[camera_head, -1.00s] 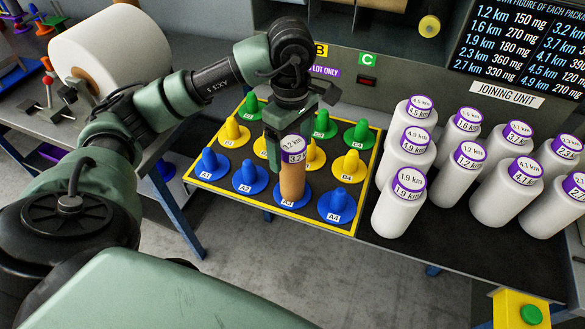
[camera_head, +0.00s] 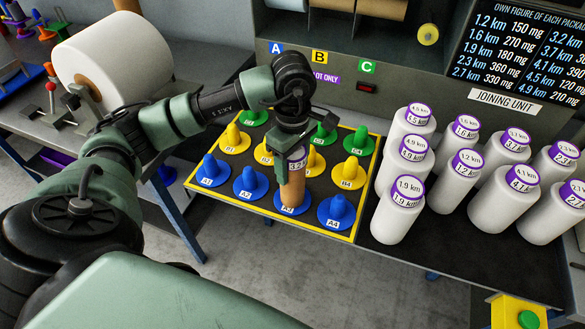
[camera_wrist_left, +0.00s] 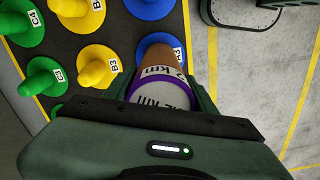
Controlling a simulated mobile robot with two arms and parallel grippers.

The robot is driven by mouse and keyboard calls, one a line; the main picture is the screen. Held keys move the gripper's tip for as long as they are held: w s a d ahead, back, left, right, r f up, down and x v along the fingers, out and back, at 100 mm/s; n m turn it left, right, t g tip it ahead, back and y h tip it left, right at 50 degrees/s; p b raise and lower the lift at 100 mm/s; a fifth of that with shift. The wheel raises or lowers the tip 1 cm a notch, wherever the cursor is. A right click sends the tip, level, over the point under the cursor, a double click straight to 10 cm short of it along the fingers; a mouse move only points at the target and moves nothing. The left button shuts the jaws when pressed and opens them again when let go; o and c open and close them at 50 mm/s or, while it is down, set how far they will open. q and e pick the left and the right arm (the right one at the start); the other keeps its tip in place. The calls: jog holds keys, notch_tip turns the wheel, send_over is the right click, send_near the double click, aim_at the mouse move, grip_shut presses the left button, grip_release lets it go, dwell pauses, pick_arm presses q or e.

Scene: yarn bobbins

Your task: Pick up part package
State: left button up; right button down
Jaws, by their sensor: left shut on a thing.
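My left gripper (camera_head: 292,150) points down over the yellow-edged peg board (camera_head: 240,202) and is shut on a brown bobbin with a purple-ringed label (camera_head: 291,190). The bobbin stands upright at the blue peg marked A3, and its lower end is at the peg's base. In the left wrist view the bobbin (camera_wrist_left: 160,88) sits between the jaws, with the blue peg base (camera_wrist_left: 162,48) beyond it. The label is partly covered by the gripper. My right gripper is not in view.
White bobbins (camera_head: 397,210) with purple labels stand closely on the right. Blue peg A4 (camera_head: 337,210), blue peg A2 (camera_head: 250,180) and yellow peg B4 (camera_head: 350,172) are empty beside the held bobbin. A large white roll (camera_head: 115,60) lies at the left.

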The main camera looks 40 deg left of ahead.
pick_arm(q)
jog(key=shift+r, duration=0.1)
notch_tip(320, 180, up, 8)
jog(key=shift+w+r+b, duration=0.1)
jog(key=shift+r+b, duration=0.1)
jog(key=shift+b, duration=0.35)
notch_tip(320, 180, up, 11)
jog(key=p, duration=0.2)
jog(key=shift+r, duration=0.2)
